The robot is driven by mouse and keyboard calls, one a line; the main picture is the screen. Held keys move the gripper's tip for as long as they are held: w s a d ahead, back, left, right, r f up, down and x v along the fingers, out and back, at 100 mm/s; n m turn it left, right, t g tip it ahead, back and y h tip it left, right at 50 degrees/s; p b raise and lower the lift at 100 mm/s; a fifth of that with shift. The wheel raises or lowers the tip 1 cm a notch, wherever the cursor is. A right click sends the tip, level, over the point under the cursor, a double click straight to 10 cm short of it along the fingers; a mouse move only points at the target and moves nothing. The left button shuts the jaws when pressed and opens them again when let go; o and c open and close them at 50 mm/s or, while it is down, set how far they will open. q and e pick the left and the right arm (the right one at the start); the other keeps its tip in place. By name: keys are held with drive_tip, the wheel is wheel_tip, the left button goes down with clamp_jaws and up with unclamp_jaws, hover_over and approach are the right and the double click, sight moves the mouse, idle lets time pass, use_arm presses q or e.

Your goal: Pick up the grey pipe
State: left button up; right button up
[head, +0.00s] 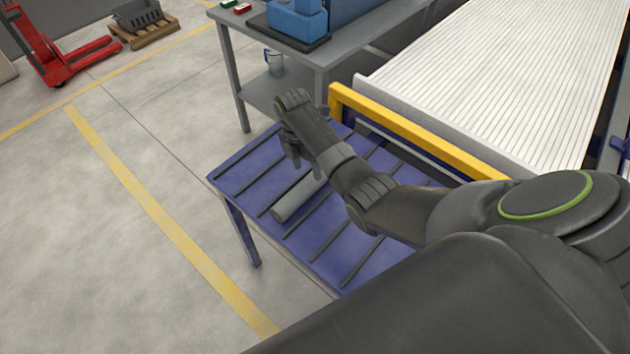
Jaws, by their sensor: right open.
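The grey pipe (296,203) lies on its side on the blue table (238,173), between dark strips on its top. Its near round end faces the lower left, and its far end runs up behind my right arm. My right gripper (293,160) is open, above the table and pointing down, up and slightly left of the pipe's visible part. It looks apart from the pipe, with nothing seen between its fingers. My left gripper is out of view.
A yellow rail (415,132) and a white roller conveyor (490,75) stand behind the table. A grey workbench (330,57) with blue equipment (297,20) stands at the back. A red pallet jack (62,52) is far left.

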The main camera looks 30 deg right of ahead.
sight(309, 178)
drive_tip(key=shift+s+d+f+p, duration=0.15)
drive_tip(key=shift+s+f, duration=0.2)
drive_tip(key=shift+f, duration=1)
drive_tip(key=shift+s+a+f+p, duration=0.15)
drive_tip(key=shift+s+f, duration=0.2)
drive_tip(key=shift+f, duration=0.95)
drive_tip(key=shift+d, duration=0.1)
drive_tip(key=c, duration=0.8)
